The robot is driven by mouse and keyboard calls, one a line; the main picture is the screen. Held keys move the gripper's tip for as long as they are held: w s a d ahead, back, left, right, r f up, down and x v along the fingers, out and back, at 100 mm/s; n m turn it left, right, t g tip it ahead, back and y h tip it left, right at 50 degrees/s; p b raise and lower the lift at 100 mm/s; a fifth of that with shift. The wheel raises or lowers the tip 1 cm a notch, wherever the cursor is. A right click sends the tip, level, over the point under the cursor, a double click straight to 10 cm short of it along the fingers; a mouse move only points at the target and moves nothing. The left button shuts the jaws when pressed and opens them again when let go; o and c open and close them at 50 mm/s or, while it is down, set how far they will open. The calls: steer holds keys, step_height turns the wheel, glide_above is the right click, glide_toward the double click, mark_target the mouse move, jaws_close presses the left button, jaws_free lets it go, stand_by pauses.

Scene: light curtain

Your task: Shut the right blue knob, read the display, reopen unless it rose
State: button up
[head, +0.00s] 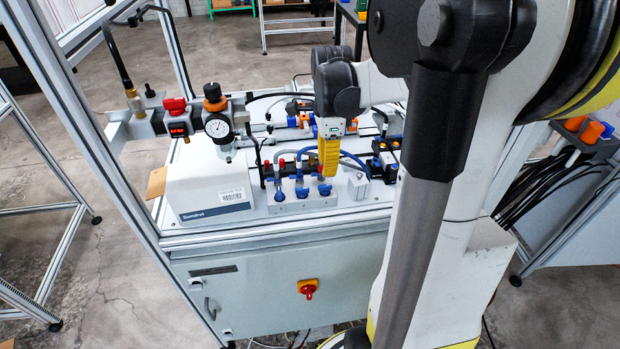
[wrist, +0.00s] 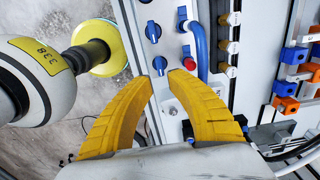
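A row of blue knobs stands on a grey block (head: 300,206) at the front of the bench top. The right blue knob (head: 325,189) is just below the yellow fingers of my gripper (head: 329,172) in the head view. In the wrist view, a blue knob (wrist: 159,64) lies just beyond and between the fingertips of my open gripper (wrist: 160,79); it appears to be the right one. Contact cannot be told. A small dark display (head: 178,129) sits on the red-topped unit at the back left; its reading is too small to make out.
A round dial gauge (head: 218,128) stands right of the display. A white box (head: 206,190) is left of the knobs. Blue hoses and fittings crowd behind and right of them. A red-yellow switch (head: 308,288) is on the cabinet front. My arm covers the right side.

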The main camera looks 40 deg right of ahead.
mark_target(325, 185)
step_height(325, 185, down, 7)
steer(key=shift+a+f+b, duration=0.1)
steer(key=shift+b, duration=0.9)
jaws_close()
